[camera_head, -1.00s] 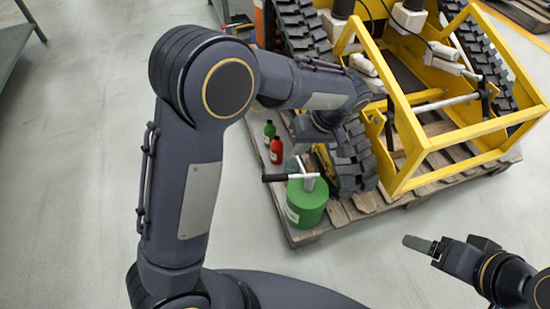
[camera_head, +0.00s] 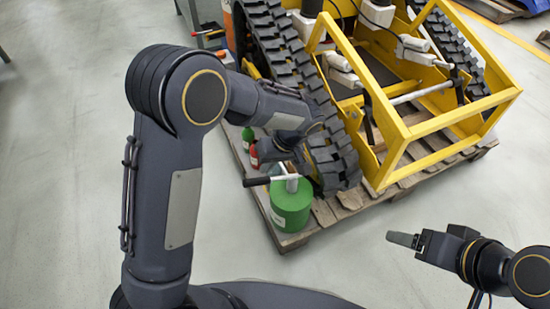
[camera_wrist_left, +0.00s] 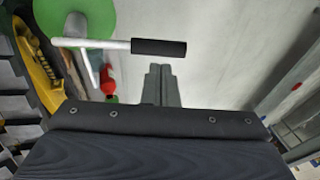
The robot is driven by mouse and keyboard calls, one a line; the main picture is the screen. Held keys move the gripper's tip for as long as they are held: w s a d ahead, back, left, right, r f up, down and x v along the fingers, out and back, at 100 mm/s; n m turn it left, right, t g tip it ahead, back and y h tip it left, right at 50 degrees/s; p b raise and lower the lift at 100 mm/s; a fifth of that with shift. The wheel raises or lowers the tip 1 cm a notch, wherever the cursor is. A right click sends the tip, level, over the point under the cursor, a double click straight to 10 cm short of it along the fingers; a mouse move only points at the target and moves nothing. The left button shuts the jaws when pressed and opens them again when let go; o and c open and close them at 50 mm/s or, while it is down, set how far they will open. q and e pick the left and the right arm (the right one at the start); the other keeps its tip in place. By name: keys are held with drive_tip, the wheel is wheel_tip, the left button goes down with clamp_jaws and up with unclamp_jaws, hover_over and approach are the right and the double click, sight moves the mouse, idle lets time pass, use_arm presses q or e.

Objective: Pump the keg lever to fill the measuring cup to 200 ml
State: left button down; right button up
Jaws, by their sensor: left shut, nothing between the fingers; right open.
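The green keg (camera_head: 291,207) stands at the pallet's near corner, upright. Its lever has a pale shaft and a black grip (camera_head: 256,181) pointing left. In the left wrist view the keg (camera_wrist_left: 72,20) is at the top left and the black grip (camera_wrist_left: 159,47) lies just beyond my left fingertips. My left gripper (camera_wrist_left: 160,68) is shut and empty, with its fingers together; I see no hold on the lever. In the head view its fingers are hidden. My right gripper (camera_head: 402,239) is open and empty, away from the keg at right. I cannot make out the measuring cup clearly.
A red bottle (camera_head: 254,157) and a green bottle (camera_head: 248,138) stand behind the keg. A yellow frame (camera_head: 400,110) with black tracks (camera_head: 332,160) rises close to its right. The wooden pallet (camera_head: 325,212) lies under them. The floor (camera_head: 60,180) at left is clear.

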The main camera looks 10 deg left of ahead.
sight(257, 180)
use_arm(q)
drive_tip(key=b+x, duration=0.1)
drive_tip(key=x, duration=0.4)
drive_tip(key=shift+b, duration=0.3)
